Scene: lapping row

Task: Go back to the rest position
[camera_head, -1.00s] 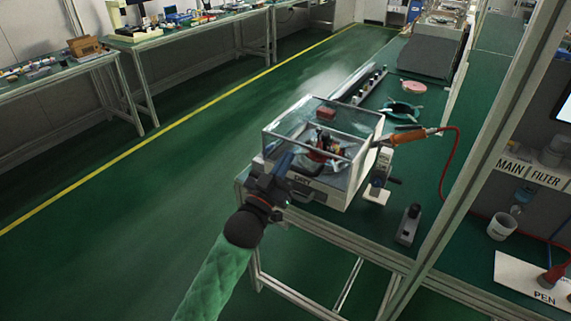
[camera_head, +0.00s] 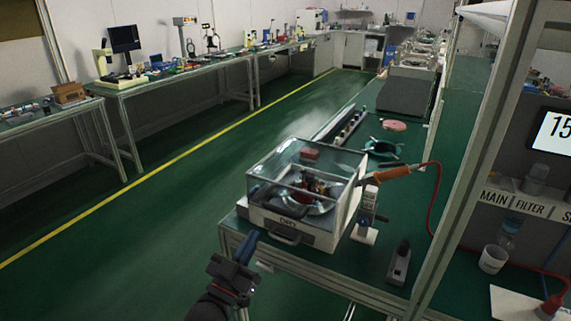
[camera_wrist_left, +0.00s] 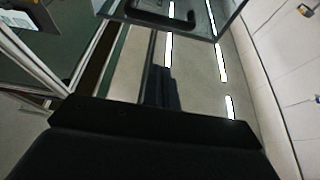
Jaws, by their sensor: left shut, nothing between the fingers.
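My left gripper (camera_head: 248,246) is at the bottom of the head view, pointing up and away. Its fingers are together with nothing between them. It is in front of the near left corner of the bench, apart from the white machine with a clear cover (camera_head: 325,236). In the left wrist view the dark fingers (camera_wrist_left: 160,86) are shut, and the machine's front handle (camera_wrist_left: 165,18) shows above them. My right gripper is in neither view.
The green bench (camera_head: 340,268) carries an orange-handled tool (camera_head: 394,173) on a red cable, a small grey device (camera_head: 399,264) and a white cup (camera_head: 493,259). A metal post (camera_head: 470,160) rises at the right. The green floor (camera_head: 130,235) at left is clear.

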